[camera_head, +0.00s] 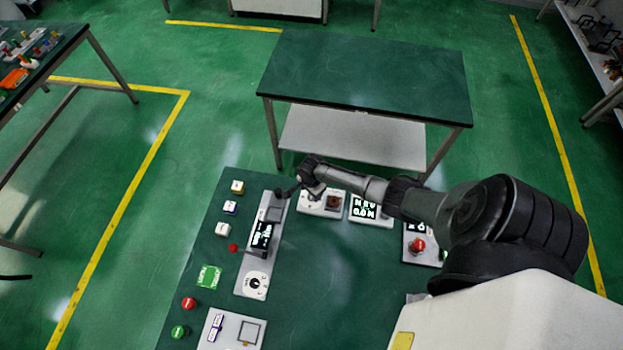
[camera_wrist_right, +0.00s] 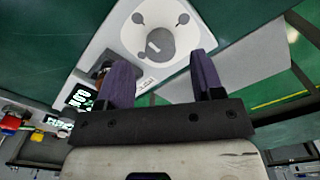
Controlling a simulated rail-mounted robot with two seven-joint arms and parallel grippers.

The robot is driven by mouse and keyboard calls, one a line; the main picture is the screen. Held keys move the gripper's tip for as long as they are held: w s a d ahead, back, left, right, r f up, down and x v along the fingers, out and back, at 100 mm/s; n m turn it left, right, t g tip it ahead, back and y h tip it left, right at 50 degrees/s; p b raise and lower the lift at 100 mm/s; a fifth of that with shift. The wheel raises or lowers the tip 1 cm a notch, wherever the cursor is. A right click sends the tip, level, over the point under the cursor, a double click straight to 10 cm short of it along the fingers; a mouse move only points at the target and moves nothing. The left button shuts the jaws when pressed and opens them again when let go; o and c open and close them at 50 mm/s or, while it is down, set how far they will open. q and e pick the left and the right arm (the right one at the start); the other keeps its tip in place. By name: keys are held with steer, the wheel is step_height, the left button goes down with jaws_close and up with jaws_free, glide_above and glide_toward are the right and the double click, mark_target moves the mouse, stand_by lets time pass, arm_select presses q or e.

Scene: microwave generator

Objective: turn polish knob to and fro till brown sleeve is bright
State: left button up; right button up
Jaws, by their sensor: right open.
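The brown sleeve (camera_head: 333,203) sits on the right part of the pale panel (camera_head: 306,208) in the head view. In the wrist view it is partly hidden behind the left finger, so its brightness is hard to judge. My left gripper is out of view.
A display panel (camera_head: 365,209) stands right of the sleeve's panel. A panel with a dark screen and dial (camera_head: 255,284) lies to the left. A red button (camera_head: 417,245) is at the right. The table's middle (camera_head: 325,275) is clear.

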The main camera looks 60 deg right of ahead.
step_height(320, 180, up, 10)
steer(key=p, duration=0.1)
stand_by(0.5)
